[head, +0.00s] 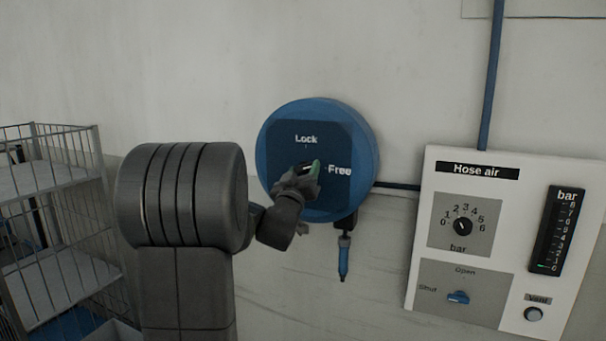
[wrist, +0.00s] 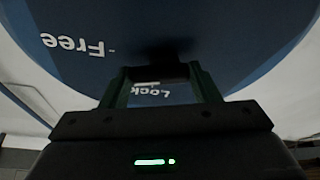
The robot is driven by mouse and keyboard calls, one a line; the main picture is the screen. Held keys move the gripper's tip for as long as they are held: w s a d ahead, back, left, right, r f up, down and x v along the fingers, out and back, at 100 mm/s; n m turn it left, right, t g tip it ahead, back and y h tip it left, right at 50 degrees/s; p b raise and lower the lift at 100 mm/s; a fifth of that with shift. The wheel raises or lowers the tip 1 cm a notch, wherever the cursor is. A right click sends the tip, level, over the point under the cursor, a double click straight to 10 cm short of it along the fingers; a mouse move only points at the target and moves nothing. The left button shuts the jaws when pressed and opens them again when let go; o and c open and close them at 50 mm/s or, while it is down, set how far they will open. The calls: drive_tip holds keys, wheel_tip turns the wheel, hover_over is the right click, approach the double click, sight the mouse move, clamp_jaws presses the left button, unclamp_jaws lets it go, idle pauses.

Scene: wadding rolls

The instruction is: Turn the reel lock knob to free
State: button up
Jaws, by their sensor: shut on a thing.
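The blue round hose reel (head: 366,150) is on the wall, with a darker blue plate marked "Lock" at the top and "Free" at the right. My gripper (head: 308,170) is at the middle of the plate, shut on the dark reel lock knob (wrist: 160,52). The gripper covers most of the knob in the head view, so where its pointer stands is hard to tell. In the wrist view my two green-edged fingers (wrist: 162,82) stand on either side of the knob, with "Lock" seen between them and "Free" at the upper left.
A blue hose nozzle (head: 343,258) hangs under the reel. To the right is a white "Hose air" panel (head: 400,270) with a bar dial, a blue open/shut valve (head: 458,297), a gauge (head: 551,230) and a vent button (head: 533,314). A wire rack (head: 62,215) stands at the left.

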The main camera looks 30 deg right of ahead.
drive_tip(key=shift+f+m+g+h+b, duration=0.3)
drive_tip(key=shift+m+g+h+b, duration=0.25)
drive_tip(key=shift+m+b, duration=0.6)
drive_tip(key=shift+r+m+g+h+b, duration=0.2)
drive_tip(key=shift+m+g+h+b, duration=0.4)
drive_tip(key=shift+m, duration=1.35)
drive_tip(key=shift+h, duration=0.25)
drive_tip(key=o, duration=1)
drive_tip(key=b+v, duration=0.3)
drive_tip(key=v, duration=1)
drive_tip(key=shift+s+a+f, duration=0.1)
drive_tip(key=shift+s+a, duration=0.15)
drive_tip(key=shift+a, duration=0.1)
